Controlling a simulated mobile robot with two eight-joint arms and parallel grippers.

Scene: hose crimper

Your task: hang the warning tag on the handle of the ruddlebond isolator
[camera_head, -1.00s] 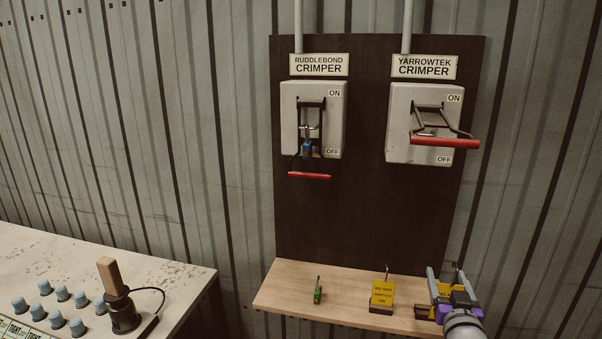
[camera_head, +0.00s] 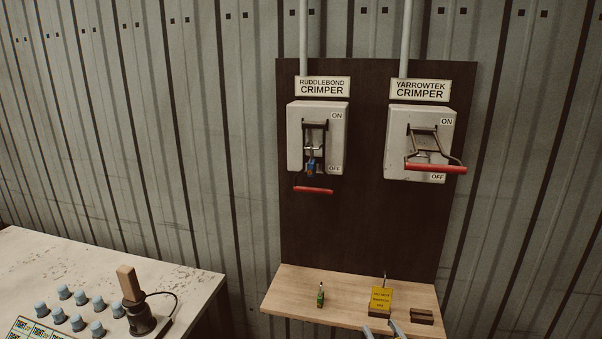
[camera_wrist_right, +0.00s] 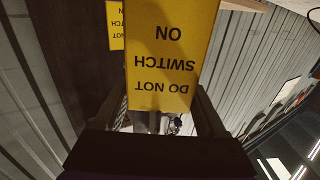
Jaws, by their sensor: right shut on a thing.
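The ruddlebond isolator (camera_head: 297,137) is a pale box under its sign, at the left of the dark board. Its handle (camera_head: 314,190), with a red grip, hangs down below the OFF label. A blue padlock (camera_head: 311,165) sits on its linkage. My right gripper (camera_head: 383,332) shows only its fingertips at the bottom edge of the head view, in front of the shelf. In the right wrist view it is shut on a yellow warning tag (camera_wrist_right: 168,55), whose text appears upside down. The held tag is hidden in the head view. My left gripper is not in view.
A second yellow tag (camera_head: 381,299) stands on the shelf (camera_head: 290,284), beside an empty dark stand (camera_head: 421,317) and a small green object (camera_head: 320,295). The yarrowtek isolator (camera_head: 397,125) has its red-gripped handle jutting out. A bench (camera_head: 160,270) stands at the left.

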